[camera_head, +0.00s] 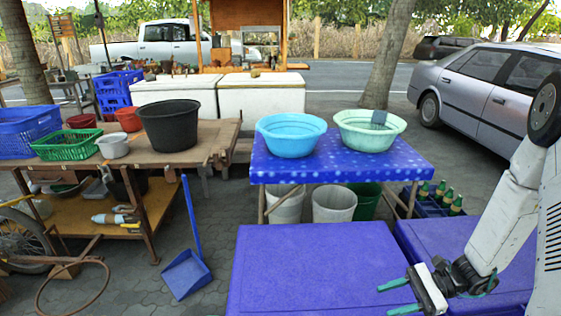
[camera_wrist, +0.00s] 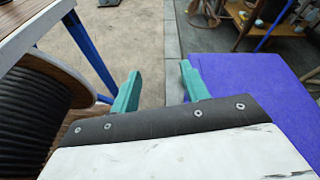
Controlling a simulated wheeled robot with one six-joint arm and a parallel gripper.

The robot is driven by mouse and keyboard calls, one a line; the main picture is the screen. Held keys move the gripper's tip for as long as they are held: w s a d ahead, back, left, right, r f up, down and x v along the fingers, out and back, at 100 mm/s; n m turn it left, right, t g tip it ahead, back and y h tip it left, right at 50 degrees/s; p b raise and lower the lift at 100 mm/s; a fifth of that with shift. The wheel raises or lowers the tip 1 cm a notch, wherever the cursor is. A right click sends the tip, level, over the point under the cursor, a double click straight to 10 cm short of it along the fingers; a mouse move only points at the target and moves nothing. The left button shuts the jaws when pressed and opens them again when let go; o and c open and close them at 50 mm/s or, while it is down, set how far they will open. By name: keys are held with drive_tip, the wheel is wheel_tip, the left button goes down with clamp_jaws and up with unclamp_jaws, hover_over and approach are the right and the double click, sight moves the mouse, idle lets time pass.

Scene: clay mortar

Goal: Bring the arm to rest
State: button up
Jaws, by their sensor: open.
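My gripper (camera_head: 399,298) is at the lower right in the head view, on my white arm reaching in from the right edge. Its green fingers are spread apart with nothing between them. It hangs over or beside the right part of the blue chest lid (camera_head: 310,265); the exact height cannot be told.
A blue cloth table (camera_head: 300,170) with a blue basin (camera_head: 291,135) and a pale green basin (camera_head: 368,130) stands behind the chest. A wooden table (camera_head: 150,158) is at left. A second blue lid (camera_head: 440,245) lies at right. A cable reel (camera_wrist: 40,110) is close left in the wrist view.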

drive_tip(key=s+r+n+t+h, duration=0.1)
drive_tip(key=s+r+n+h, duration=0.6)
drive_tip(key=r, duration=0.7)
drive_tip(key=s+r+n+t+h, duration=0.1)
drive_tip(key=s+r+n+h, duration=0.6)
drive_tip(key=s+r, duration=0.3)
drive_tip(key=shift+s+a+r+n, duration=0.15)
drive_tip(key=shift+a+r+n, duration=0.35)
drive_tip(key=shift+r, duration=1.8)
drive_tip(key=shift+d, duration=0.1)
